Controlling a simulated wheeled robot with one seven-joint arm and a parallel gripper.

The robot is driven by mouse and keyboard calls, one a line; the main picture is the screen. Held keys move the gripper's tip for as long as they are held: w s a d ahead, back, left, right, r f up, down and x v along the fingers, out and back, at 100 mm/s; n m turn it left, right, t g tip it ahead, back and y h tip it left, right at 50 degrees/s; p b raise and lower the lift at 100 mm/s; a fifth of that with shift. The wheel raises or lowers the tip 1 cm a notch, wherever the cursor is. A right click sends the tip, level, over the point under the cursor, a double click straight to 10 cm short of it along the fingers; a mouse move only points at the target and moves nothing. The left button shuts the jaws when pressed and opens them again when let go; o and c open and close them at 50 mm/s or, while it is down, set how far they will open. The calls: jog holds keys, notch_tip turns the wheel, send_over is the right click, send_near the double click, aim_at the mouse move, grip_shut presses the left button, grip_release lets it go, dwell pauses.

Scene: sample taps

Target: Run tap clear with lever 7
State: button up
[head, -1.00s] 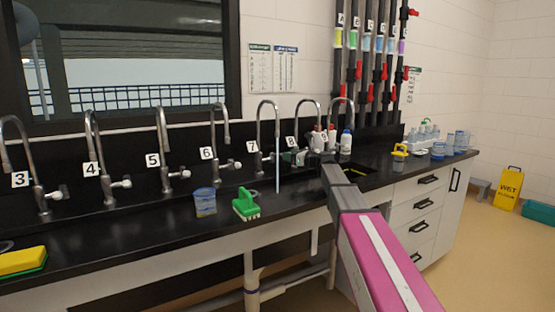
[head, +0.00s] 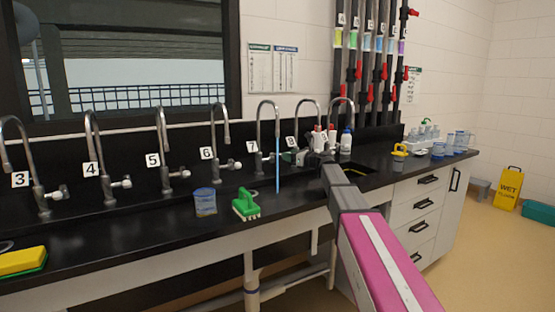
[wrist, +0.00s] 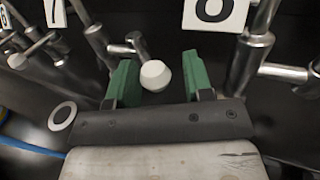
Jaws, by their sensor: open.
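Tap 7 (head: 260,140) stands on the black counter, its label to the left of its post. A blue stream (head: 278,165) falls from its spout. In the wrist view, lever 7's white knob (wrist: 155,76) sits between the two green fingers of my gripper (wrist: 160,62). The fingers are apart, with a gap on the right side of the knob; I cannot tell whether the left finger touches it. The label 7 (wrist: 55,13) is at upper left, and the label 8 (wrist: 215,10) is above the right finger. In the head view, my arm hides part of the counter.
Tap 6 (head: 220,130) and its lever are to the left, tap 8 (head: 300,125) close on the right. Bottles (head: 346,142) stand behind. Pipes with red valves (head: 371,92) line the wall.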

jog(key=shift+s+a, duration=0.1)
jog(key=shift+s, duration=0.15)
jog(key=v, duration=0.7)
dwell(0.4)
